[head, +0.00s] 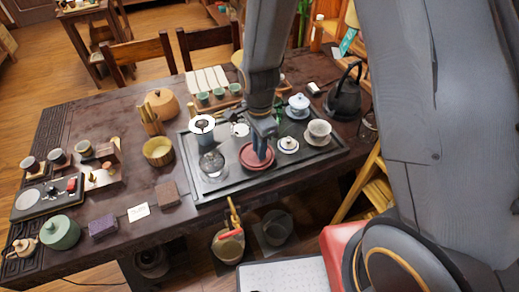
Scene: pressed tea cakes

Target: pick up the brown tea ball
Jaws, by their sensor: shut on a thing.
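My gripper (262,146) points down over a round dark red dish (248,162) on the black tea tray (222,187). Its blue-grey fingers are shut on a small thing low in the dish. The fingers hide that thing, so its shape and colour do not show clearly. I take it for the brown tea ball, which I see nowhere else. I cannot tell whether it touches the dish.
Close right of my gripper are a small lidded pot (288,146) and a white bowl (318,132). A glass cup (212,165) and a blue-white cup (202,127) stand to the left. A black kettle (344,97) is at the back right. The front tray strip is clear.

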